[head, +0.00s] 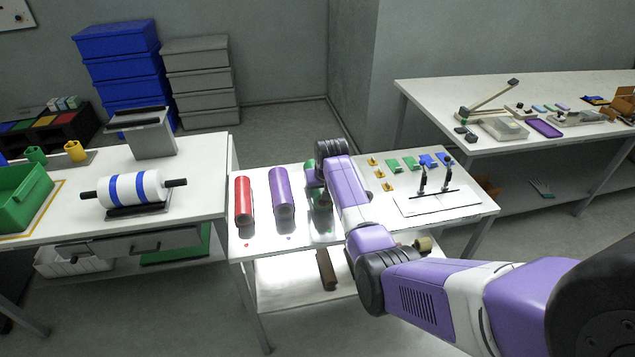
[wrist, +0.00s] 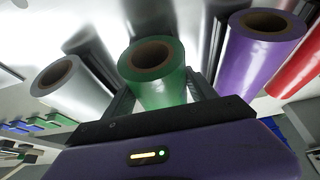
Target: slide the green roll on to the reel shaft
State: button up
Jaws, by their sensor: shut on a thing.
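The green roll (wrist: 158,82) stands between my gripper's two fingers in the wrist view, its hollow brown core facing the camera. A blue-banded white roller (head: 133,189) with black shaft ends is on the left table. I cannot tell which part is the reel shaft.
Two black posts with a thin rod (head: 428,193) stand on a white board at the right of the middle table (head: 262,240). A gap separates the left table (head: 205,195) from the middle one.

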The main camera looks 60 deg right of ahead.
jog(key=shift+r+p, duration=1.9)
jog(key=shift+r, duration=0.55)
